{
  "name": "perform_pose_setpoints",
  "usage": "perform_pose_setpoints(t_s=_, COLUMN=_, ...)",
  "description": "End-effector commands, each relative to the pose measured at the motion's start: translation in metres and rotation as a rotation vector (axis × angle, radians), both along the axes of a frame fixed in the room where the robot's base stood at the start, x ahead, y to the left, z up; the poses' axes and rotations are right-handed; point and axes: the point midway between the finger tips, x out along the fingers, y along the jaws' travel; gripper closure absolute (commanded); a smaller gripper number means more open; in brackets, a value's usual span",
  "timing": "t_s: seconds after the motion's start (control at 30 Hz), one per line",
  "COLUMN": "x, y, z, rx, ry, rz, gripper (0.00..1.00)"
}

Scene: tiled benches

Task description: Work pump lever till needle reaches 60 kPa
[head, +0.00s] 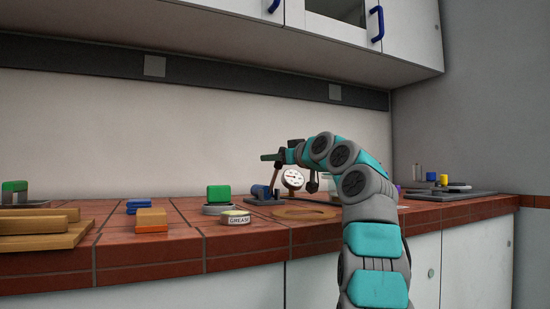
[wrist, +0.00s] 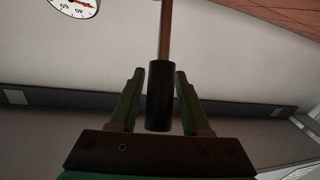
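The pump (head: 262,192) stands on the tiled bench, blue and dark grey. Its round white gauge (head: 292,178) has a red needle, too small to read here. The gauge (wrist: 76,5) is cut off at the top of the wrist view, with numbers upside down and part of the red needle showing. The brown pump lever (head: 275,178) rises to my gripper (head: 271,157). In the wrist view, the lever's black grip (wrist: 160,95) lies between the green fingers of my gripper (wrist: 159,80). A narrow gap shows on each side, so the gripper looks open around it.
A grease tin (head: 236,217), a green block (head: 218,193) and an orange-and-blue block (head: 151,219) stand left of the pump. A round wooden piece (head: 305,213) lies in front. Wall cabinets (head: 330,30) hang above. My arm hides some bench to the right.

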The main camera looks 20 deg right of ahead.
Motion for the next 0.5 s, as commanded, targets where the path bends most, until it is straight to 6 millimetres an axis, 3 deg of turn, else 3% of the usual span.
perform_pose_setpoints(t_s=0.03, x=-0.0001, y=0.0, z=0.0, rx=0.0, ry=0.0, rz=0.0, gripper=0.59)
perform_pose_setpoints(t_s=0.4, x=-0.0001, y=0.0, z=0.0001, rx=0.0, ry=0.0, rz=0.0, gripper=1.0)
perform_pose_setpoints(t_s=0.5, x=-0.0001, y=0.0, z=0.0001, rx=0.0, ry=0.0, rz=0.0, gripper=1.0)
